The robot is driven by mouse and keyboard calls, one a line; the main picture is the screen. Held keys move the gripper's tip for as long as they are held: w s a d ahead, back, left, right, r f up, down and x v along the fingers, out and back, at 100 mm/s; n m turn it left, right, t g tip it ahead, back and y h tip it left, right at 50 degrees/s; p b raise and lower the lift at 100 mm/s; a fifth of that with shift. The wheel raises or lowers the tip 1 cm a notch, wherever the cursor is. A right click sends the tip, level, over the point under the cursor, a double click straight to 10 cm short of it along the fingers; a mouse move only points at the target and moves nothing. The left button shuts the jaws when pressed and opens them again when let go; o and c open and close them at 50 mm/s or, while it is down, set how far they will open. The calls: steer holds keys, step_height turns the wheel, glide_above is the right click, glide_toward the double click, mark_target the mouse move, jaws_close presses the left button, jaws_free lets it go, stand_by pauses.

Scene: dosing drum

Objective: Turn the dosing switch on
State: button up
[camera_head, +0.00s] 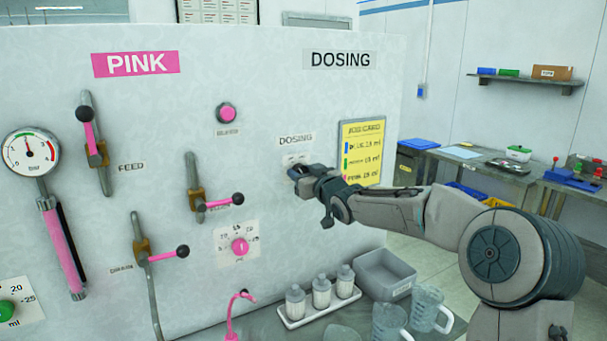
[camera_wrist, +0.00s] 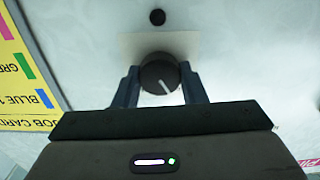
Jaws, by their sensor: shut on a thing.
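The dosing switch (camera_wrist: 159,74) is a dark round knob with a white pointer line, on a pale plate on the panel. In the wrist view the pointer line slants toward the lower right. My gripper (camera_wrist: 160,85) has one finger on each side of the knob and is shut on it. In the head view my gripper (camera_head: 300,172) is at the panel just under the small DOSING label (camera_head: 295,139). It hides most of the switch there.
A yellow job card (camera_head: 361,150) hangs just right of my gripper. Levers with pink handles, such as the feed lever (camera_head: 95,130), stick out at left. Bottles on a tray (camera_head: 318,310), a grey bin (camera_head: 388,273) and clear jugs (camera_head: 428,306) stand below.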

steer(key=shift+m, duration=0.3)
steer(key=shift+d+m+p, duration=0.1)
steer(key=shift+m+p, duration=0.45)
steer(key=shift+m, duration=0.45)
steer(key=shift+f+m+b, duration=0.1)
steer(key=shift+m+b, duration=0.7)
steer(key=shift+m, duration=3.8)
steer(key=o, duration=1)
